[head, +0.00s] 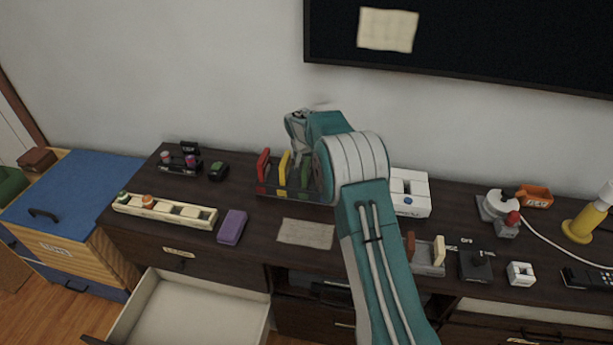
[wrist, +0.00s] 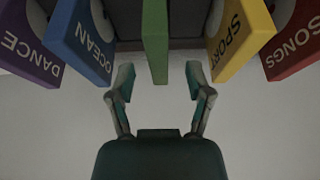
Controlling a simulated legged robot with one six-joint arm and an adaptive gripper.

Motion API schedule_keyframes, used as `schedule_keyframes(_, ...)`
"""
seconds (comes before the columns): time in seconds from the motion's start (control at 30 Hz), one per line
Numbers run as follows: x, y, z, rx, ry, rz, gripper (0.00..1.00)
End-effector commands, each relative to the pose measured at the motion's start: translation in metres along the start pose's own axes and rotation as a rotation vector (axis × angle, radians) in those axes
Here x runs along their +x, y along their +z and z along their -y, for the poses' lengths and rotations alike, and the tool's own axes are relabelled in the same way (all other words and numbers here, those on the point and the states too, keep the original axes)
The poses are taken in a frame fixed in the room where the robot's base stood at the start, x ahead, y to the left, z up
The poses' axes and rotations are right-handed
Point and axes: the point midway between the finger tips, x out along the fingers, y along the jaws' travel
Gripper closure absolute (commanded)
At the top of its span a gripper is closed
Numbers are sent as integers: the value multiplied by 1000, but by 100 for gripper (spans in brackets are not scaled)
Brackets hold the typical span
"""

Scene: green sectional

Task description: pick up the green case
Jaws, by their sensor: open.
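The green case (wrist: 155,40) stands in the middle of a row of cases in the wrist view, edge toward me. In the head view the green case (head: 306,174) stands in a dark rack (head: 290,193), partly covered by my arm. My gripper (wrist: 160,75) is open, one finger on each side of the green case's near end. The fingers look apart from it. In the head view my gripper (head: 298,128) is mostly hidden by my wrist, above and behind the rack.
Beside the green case stand a blue OCEAN case (wrist: 88,42) and a yellow SPORT case (wrist: 238,38). Purple DANCE (wrist: 30,42) and red SONGS (wrist: 292,40) cases are outermost. A purple block (head: 232,227) lies on the cabinet top. A drawer (head: 190,312) is open below.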

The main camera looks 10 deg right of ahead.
Motion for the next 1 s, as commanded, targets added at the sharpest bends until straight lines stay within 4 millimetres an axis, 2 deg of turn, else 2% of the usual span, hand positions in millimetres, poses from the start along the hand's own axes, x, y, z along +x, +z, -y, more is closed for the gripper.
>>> schedule_keyframes(0.1,17,0,0,0,0,0,34)
schedule_keyframes(0.2,23,0,0,0,0,-1,34)
schedule_keyframes(1.0,28,2,0,0,0,0,34)
